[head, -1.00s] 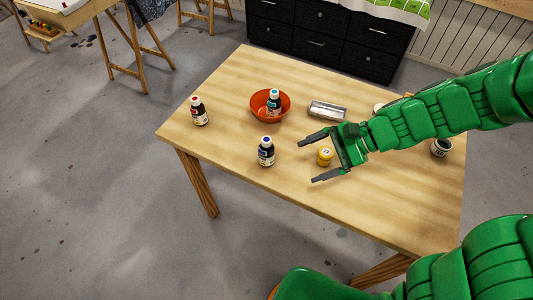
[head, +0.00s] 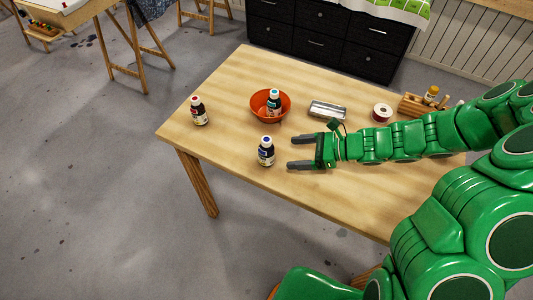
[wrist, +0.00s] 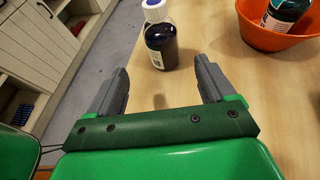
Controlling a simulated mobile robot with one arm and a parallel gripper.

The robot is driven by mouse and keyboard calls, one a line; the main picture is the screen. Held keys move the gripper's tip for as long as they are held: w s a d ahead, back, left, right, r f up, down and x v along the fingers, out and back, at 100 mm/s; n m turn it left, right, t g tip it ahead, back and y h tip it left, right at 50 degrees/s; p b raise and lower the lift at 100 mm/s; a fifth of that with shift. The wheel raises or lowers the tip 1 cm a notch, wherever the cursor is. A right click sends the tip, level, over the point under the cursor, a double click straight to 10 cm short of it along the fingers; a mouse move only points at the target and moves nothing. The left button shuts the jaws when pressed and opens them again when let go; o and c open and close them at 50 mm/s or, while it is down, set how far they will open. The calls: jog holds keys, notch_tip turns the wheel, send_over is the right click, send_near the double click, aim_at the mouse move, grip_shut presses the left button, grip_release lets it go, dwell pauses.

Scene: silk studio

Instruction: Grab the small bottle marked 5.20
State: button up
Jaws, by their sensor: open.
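A small dark bottle with a white and blue cap (head: 266,152) stands upright on the table, just left of my gripper's fingertips. It also shows in the wrist view (wrist: 161,47), ahead of the fingers. A dark bottle with a red and white cap (head: 199,111) stands at the table's left. No marking is readable, so I cannot tell which is 5.20. My gripper (head: 290,152) is open and empty, its fingers (wrist: 160,69) apart and pointing toward the blue-capped bottle.
A metal tin (head: 328,110), a tape roll (head: 382,113) and a wooden rack (head: 420,106) with a yellow-capped bottle (head: 432,93) stand at the table's back right. The table's front left (head: 225,160) is clear. Black drawers (head: 325,42) stand behind.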

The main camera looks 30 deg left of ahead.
aim_at(262, 153)
jog(key=x, duration=0.5)
jog(key=shift+w+x, duration=0.2)
jog(key=shift+x, duration=3.3)
jog(key=c, duration=1.1)
jog(key=shift+w+r, duration=0.1)
jog(key=shift+r, duration=4.95)
